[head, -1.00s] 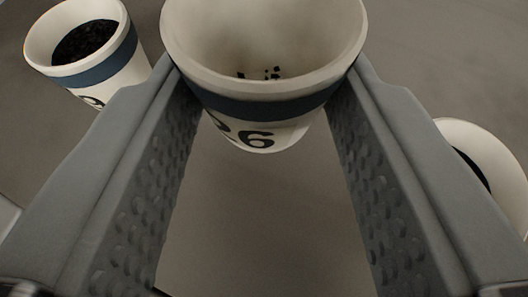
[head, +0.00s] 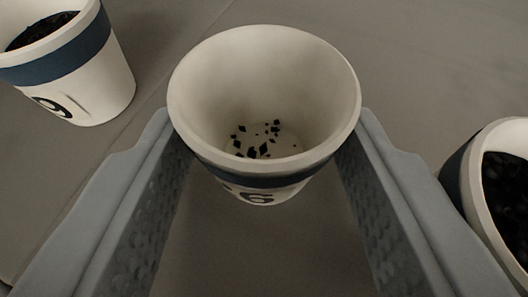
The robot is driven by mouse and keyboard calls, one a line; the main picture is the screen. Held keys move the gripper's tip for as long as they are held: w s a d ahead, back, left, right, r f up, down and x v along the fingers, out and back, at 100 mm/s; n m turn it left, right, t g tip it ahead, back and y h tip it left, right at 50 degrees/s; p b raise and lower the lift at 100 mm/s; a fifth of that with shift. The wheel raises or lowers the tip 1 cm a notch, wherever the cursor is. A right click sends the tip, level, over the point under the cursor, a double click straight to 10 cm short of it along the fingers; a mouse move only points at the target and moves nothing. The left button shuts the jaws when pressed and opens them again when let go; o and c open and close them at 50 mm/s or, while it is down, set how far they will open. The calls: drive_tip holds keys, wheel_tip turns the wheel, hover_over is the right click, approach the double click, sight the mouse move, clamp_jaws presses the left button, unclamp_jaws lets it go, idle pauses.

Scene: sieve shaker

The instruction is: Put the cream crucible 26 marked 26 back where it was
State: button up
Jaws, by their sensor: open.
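The cream crucible 26 (head: 264,172) has a dark blue band, and part of its number, a 6, shows low on its front. It stands upright on the grey surface, with a few black flakes on its inner floor. My gripper (head: 264,135) is open, with one grey ridged finger on each side of the crucible near the fingertips. Small or hidden gaps at the sides make it unclear whether either finger touches the crucible. The crucible's lower back side is hidden.
Another cream crucible (head: 105,85) with a blue band, filled with black grains, stands at the upper left; a 9 shows on it. A third, also holding black grains, stands close beside the right finger (head: 492,135). The grey surface (head: 400,50) behind is clear.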

drive_tip(key=shift+s+r, duration=0.2)
drive_tip(key=v, duration=1.1)
drive_tip(key=shift+s+r, duration=0.1)
drive_tip(key=shift+s, duration=0.2)
drive_tip(key=s+f+t, duration=0.1)
drive_tip(key=s+f, duration=0.8)
drive_tip(key=f, duration=0.3)
drive_tip(key=s+f+t, duration=0.1)
drive_tip(key=s+f, duration=0.7)
drive_tip(key=f, duration=0.5)
drive_tip(key=s+a+f+m+t+h, duration=0.1)
drive_tip(key=s+f+t, duration=0.1)
drive_tip(key=s+f, duration=0.7)
wheel_tip(320, 180, down, 4)
drive_tip(key=shift+s+r, duration=0.15)
drive_tip(key=shift+s, duration=0.2)
drive_tip(key=shift+a, duration=0.1)
drive_tip(key=shift+c, duration=0.5)
